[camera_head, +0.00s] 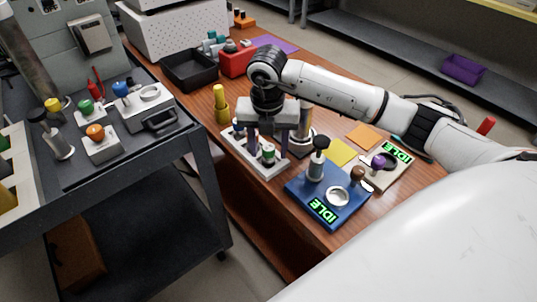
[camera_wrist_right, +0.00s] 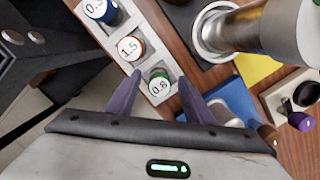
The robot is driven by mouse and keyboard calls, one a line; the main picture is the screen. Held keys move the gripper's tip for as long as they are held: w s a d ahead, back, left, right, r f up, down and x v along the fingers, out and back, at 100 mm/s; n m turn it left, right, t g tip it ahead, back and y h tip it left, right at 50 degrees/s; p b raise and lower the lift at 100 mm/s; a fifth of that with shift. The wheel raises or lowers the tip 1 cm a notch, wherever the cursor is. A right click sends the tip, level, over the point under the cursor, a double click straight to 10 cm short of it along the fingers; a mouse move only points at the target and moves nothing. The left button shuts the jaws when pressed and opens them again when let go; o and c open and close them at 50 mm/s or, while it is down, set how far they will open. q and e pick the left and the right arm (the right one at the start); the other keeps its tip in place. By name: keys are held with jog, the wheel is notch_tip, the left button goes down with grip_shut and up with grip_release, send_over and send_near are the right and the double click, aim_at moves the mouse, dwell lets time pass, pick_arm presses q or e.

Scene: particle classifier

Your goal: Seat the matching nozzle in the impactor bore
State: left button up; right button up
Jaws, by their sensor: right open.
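A white rack (camera_head: 270,172) on the wooden table holds several nozzles in a row. In the right wrist view the rack (camera_wrist_right: 139,62) shows a blue-ringed nozzle marked 0.5 (camera_wrist_right: 101,10), an orange-ringed one marked 1.5 (camera_wrist_right: 131,47) and a green-ringed one marked 0.8 (camera_wrist_right: 159,84). My right gripper (camera_head: 268,152) points down over the rack's near end, its open fingers on either side of the green-ringed nozzle. The fingers also show in the wrist view (camera_wrist_right: 160,92); contact cannot be told. A metal cylinder (camera_head: 301,118) stands behind the gripper; I cannot tell which device holds the impactor bore.
A blue station (camera_head: 302,198) with an IDLE display, black-topped post and metal ring stands right of the rack. A pale station (camera_head: 401,172) also reads IDLE. A grey cart (camera_head: 180,135) stands left.

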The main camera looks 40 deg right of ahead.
jog(key=c, duration=1.2)
